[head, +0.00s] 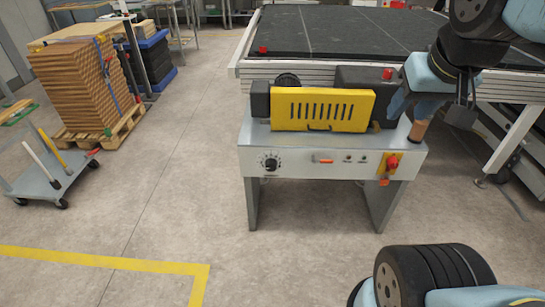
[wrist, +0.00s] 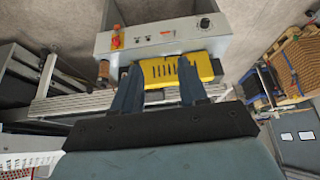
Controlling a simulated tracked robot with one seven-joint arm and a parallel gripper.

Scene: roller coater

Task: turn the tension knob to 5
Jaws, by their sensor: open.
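The round black tension knob (head: 270,163) sits at the left of the grey front panel of the roller coater (head: 330,165), with scale marks around it. Its pointer and numbers are too small to read. In the wrist view the picture is turned over, and the knob (wrist: 204,23) shows at the upper right of the panel. My gripper (wrist: 159,66) is open and empty, its two dark blue fingers apart in front of the yellow guard. In the head view my gripper (head: 404,106) hangs at the coater's right end, well away from the knob.
The yellow slotted guard (head: 322,109) covers the rollers. A red switch (head: 391,163) on a yellow plate is at the panel's right. A dark-topped table (head: 340,32) stands behind. A pallet of boards (head: 80,85) and a trolley (head: 50,178) are at left. The floor before the coater is clear.

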